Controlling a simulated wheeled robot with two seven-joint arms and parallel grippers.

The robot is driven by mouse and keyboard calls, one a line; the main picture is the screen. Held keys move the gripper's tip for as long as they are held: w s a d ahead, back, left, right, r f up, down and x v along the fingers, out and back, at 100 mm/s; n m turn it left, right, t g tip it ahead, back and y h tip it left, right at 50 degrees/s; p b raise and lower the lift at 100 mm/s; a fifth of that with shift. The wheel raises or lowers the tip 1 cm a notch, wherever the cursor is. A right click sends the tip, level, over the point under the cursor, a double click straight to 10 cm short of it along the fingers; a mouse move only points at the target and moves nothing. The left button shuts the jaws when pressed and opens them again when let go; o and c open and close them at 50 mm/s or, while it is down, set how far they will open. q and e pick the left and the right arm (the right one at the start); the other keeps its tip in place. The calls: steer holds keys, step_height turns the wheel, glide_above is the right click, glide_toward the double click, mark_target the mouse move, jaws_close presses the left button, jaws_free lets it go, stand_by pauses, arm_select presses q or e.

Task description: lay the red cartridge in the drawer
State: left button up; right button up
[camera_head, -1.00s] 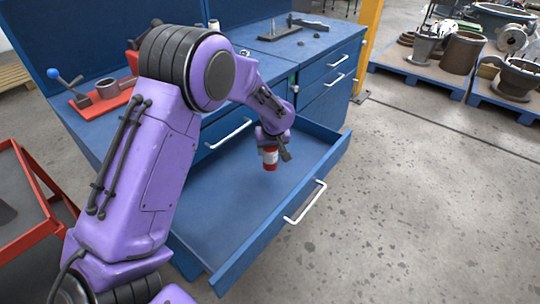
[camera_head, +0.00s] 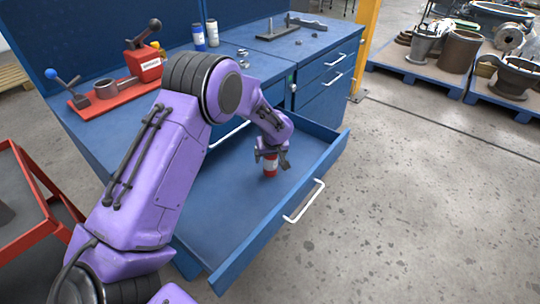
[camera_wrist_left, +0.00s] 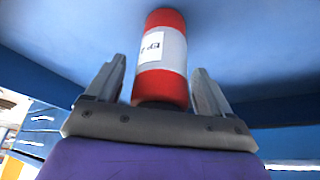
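The red cartridge (camera_head: 270,165), with a white label band, is upright inside the open blue drawer (camera_head: 230,242), near the drawer's far right part. Its far end appears to meet the drawer floor, though exact contact is hard to tell. My left gripper (camera_head: 272,159) is above it, fingers pointing down on either side. In the left wrist view the cartridge (camera_wrist_left: 161,55) stands between the two spread fingers of the gripper (camera_wrist_left: 160,80), with narrow gaps at both sides. My right gripper is not in view.
The blue workbench (camera_head: 262,58) holds a red fixture (camera_head: 104,95), two small bottles (camera_head: 205,34) and a dark metal tool (camera_head: 278,31). A red cart (camera_head: 25,215) stands at the left. The front of the drawer floor is bare. Blue pallets (camera_head: 420,78) stand at the back right.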

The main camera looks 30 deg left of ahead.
arm_select(q)
steer(key=v, duration=1.2)
steer(key=shift+r+p, duration=0.2)
steer(key=shift+p, duration=0.1)
steer(key=shift+w, duration=0.1)
stand_by(0.4)
